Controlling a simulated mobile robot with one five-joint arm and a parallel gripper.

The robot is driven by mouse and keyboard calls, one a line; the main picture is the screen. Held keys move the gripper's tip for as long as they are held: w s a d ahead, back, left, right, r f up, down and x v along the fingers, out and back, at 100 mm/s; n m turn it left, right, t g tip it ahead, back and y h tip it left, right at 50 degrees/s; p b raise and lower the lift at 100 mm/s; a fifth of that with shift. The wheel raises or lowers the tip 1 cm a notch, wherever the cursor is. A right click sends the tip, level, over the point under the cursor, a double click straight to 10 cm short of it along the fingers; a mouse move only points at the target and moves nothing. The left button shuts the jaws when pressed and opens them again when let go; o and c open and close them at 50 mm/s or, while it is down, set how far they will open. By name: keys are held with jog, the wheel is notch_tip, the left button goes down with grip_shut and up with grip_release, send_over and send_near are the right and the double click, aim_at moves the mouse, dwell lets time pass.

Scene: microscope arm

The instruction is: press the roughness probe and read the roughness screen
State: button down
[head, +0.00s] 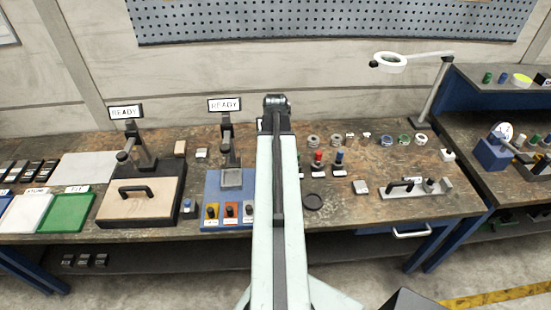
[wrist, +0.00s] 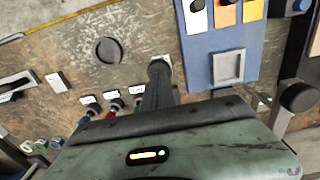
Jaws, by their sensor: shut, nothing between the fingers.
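Two stations carry READY screens. The left screen (head: 125,112) stands over a dark stand with a knobbed arm (head: 124,157), behind a wooden plate with a black handle (head: 135,191). The second screen (head: 224,104) stands over a dark upright probe stand (head: 227,138) on a blue base (head: 212,187). I cannot tell from any lettering which is the roughness one. In the wrist view, my gripper (wrist: 158,68) is shut and empty, beside the blue base (wrist: 205,62) and its grey square pad (wrist: 228,67). In the head view my arm hides the gripper.
A black disc (head: 313,201) lies right of my arm, with red and blue knobbed pieces (head: 318,158) behind it. A ring lamp (head: 390,62) stands at the back right. White and green mats (head: 68,212) lie at left. Bare wood shows around (head: 350,215).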

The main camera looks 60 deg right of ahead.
jog(key=shift+f+b, duration=3.15)
jog(key=shift+f, duration=0.1)
jog(key=shift+r, duration=0.2)
notch_tip(320, 180, up, 7)
jog(key=p, duration=0.7)
jog(key=shift+f, duration=0.2)
notch_tip(320, 180, up, 8)
jog(key=p, duration=0.8)
jog(key=shift+f, duration=0.1)
